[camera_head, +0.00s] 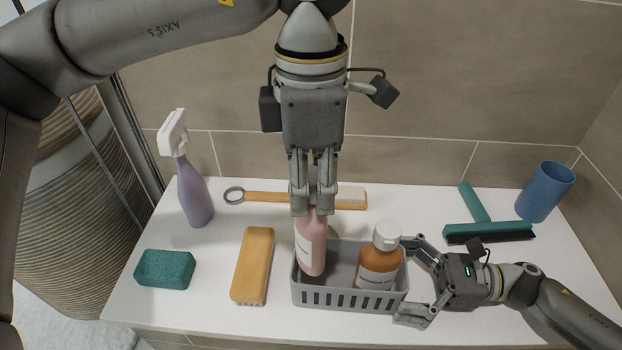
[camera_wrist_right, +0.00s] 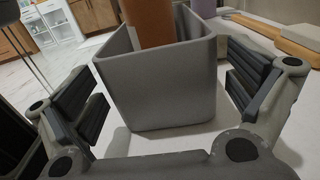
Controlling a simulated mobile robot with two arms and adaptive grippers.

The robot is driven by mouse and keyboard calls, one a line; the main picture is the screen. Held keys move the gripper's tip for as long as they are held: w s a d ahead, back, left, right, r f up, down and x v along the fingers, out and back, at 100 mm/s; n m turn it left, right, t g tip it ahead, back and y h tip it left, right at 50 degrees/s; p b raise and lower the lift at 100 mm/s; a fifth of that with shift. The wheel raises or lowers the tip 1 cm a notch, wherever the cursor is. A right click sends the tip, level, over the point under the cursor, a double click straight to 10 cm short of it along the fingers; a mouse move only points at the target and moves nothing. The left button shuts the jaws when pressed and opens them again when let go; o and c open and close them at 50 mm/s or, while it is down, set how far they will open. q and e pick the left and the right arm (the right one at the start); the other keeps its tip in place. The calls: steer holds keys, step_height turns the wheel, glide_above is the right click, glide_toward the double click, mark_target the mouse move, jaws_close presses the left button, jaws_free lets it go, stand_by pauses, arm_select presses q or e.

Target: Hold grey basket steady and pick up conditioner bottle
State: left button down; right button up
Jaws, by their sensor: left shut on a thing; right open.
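The grey basket (camera_head: 350,298) stands on the white counter and also shows in the right wrist view (camera_wrist_right: 165,90). A pink bottle (camera_head: 311,246) leans slightly in its left part. An orange bottle with a white cap (camera_head: 378,262) stands in its right part. Label text is too small to read, so I cannot tell which is conditioner. My left gripper (camera_head: 314,205) points down, shut on the top of the pink bottle, hiding its cap. My right gripper (camera_head: 412,280) is open at the basket's right end, with a finger on either side and visible gaps to the walls.
A wooden brush (camera_head: 252,265) and green sponge (camera_head: 165,268) lie left of the basket. A purple spray bottle (camera_head: 192,188) stands at the back left. A long-handled brush (camera_head: 265,197) lies behind. A green squeegee (camera_head: 487,230) and blue cup (camera_head: 545,191) are at right.

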steer(key=d, duration=1.2)
